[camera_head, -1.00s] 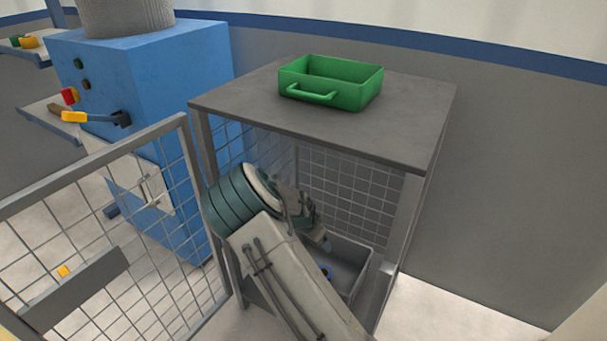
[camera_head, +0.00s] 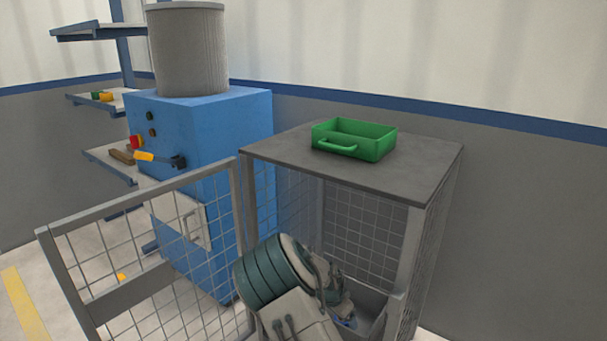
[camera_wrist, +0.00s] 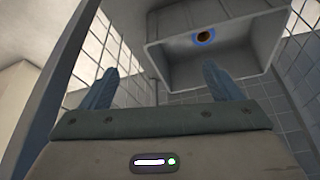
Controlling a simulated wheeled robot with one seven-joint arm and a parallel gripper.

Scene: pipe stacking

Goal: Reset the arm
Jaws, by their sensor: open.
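My gripper (camera_wrist: 160,88) shows in the wrist view with its two blue-grey fingers spread apart and nothing between them. A grey bin (camera_wrist: 215,65) lies beyond the fingertips, up and to the right. A small ring-shaped piece (camera_wrist: 204,38), blue outside with a dark brown centre, shows inside the bin. The grey bin (camera_head: 368,312) shows there to the right of my wrist, partly hidden.
A green tray (camera_head: 354,140) stands on the cabinet's top. The cabinet's mesh door (camera_head: 150,250) is open on the left. A blue machine (camera_head: 205,130) with a grey drum stands behind the door. Shelves (camera_head: 100,30) are at the far left. The cabinet frame closely surrounds my arm.

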